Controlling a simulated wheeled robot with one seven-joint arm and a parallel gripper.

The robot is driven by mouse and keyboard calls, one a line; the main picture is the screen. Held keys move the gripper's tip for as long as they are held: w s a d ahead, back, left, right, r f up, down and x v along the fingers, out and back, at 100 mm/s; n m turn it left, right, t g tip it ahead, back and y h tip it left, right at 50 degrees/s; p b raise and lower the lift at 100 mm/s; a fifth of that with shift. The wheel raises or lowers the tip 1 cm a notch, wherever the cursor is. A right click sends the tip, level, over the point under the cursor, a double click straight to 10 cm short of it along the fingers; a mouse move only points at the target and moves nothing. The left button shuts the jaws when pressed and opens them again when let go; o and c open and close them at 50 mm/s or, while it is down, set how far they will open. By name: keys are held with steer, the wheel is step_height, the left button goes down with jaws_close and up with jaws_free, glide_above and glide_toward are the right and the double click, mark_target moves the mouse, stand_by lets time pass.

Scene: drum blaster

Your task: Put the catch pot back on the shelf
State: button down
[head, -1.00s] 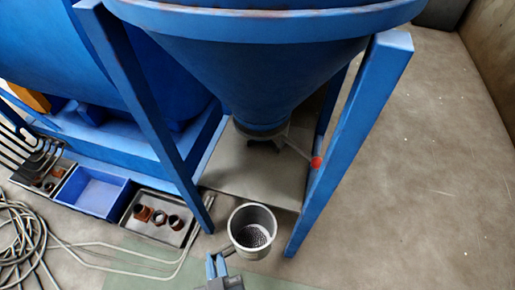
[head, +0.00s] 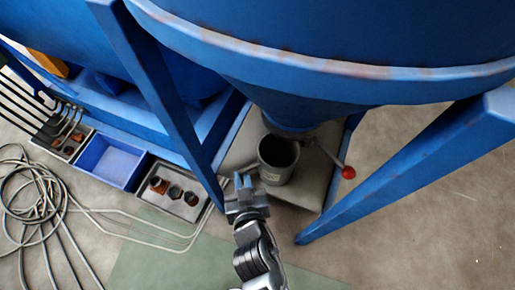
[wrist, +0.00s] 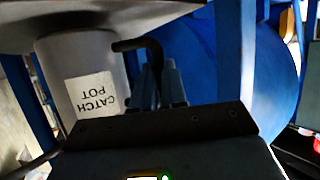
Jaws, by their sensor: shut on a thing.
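The catch pot (head: 268,172) is a grey metal cup under the hopper's outlet, over the grey shelf (head: 301,195). It looks upright, and its inside is dark in the head view. In the wrist view, which is upside down, the pot (wrist: 70,58) shows a white CATCH POT label. Its base is at or very close to the shelf surface (wrist: 165,10); I cannot tell for sure whether it touches. My gripper (head: 243,181) is to the left of and in front of the pot. Its fingers (wrist: 162,85) are shut on the pot's dark bent handle (wrist: 153,50).
Blue frame legs stand left (head: 180,110) and right (head: 420,165) of the shelf. A lever with a red knob (head: 348,172) sticks out right of the outlet. A blue bin (head: 110,162), a parts tray (head: 172,192) and coiled hose (head: 35,210) lie left.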

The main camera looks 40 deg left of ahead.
steer(key=w+p, duration=0.1)
steer(key=w, duration=0.1)
steer(key=w+a, duration=0.1)
steer(key=w, duration=0.2)
steer(key=shift+w+a+r+p, duration=0.15)
steer(key=shift+a+r+p, duration=0.05)
steer(key=shift+p, duration=0.15)
steer(key=w, duration=0.1)
steer(key=w+p, duration=0.1)
steer(key=w, duration=0.1)
steer(key=shift+w+a, duration=0.15)
steer(key=shift+a, duration=0.2)
steer(key=shift+f, duration=0.85)
steer(key=shift+f+b, duration=0.1)
steer(key=shift+b, duration=0.3)
steer(key=c, duration=1.2)
jaws_free()
steer(key=shift+o, duration=0.2)
